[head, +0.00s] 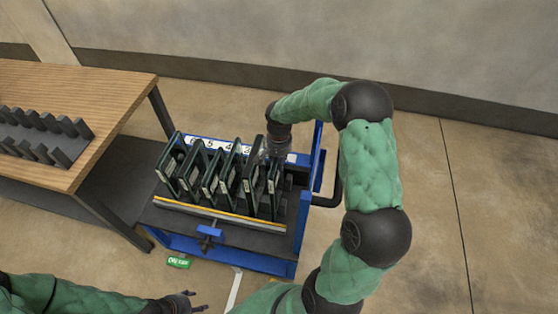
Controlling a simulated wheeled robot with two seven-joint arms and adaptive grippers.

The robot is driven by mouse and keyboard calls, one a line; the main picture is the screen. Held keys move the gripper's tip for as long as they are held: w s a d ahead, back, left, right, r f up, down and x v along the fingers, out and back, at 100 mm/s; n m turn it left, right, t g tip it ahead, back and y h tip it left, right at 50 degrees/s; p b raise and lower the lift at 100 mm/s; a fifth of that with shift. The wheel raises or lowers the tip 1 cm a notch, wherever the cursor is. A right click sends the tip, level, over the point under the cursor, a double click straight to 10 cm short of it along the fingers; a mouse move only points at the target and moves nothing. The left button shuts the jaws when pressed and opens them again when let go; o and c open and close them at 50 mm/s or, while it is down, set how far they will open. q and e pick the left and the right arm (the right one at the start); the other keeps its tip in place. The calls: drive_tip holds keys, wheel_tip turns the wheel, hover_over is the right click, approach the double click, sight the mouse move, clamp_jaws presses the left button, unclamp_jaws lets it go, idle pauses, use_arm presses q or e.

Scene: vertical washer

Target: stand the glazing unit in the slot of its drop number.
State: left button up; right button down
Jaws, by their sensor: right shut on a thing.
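Several dark-framed glazing units stand upright side by side in the blue slotted cart (185,240), such as the leftmost glazing unit (168,170). White number plates (209,145) run along the cart's back rail; only some digits are readable. My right gripper (274,153) reaches down at the right end of the row. It is shut on a glazing unit, seemingly the rightmost one (272,188). The gripper and neighbouring units partly hide the grip, and I cannot tell whether that unit is fully seated. My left gripper (197,300) is empty at the bottom edge, its fingers apart.
A wooden table (95,85) with two rows of dark slotted blocks (40,122) stands at the left, close to the cart. The cart has a blue upright and dark handle on its right. A green label (179,263) lies in front. The floor at right is clear.

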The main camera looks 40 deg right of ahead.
drive_tip(key=shift+w+d, duration=0.1)
drive_tip(key=shift+w, duration=0.05)
drive_tip(key=c, duration=0.9)
unclamp_jaws()
drive_tip(key=shift+f, duration=0.1)
wheel_tip(320, 180, up, 12)
drive_tip(key=shift+r, duration=0.1)
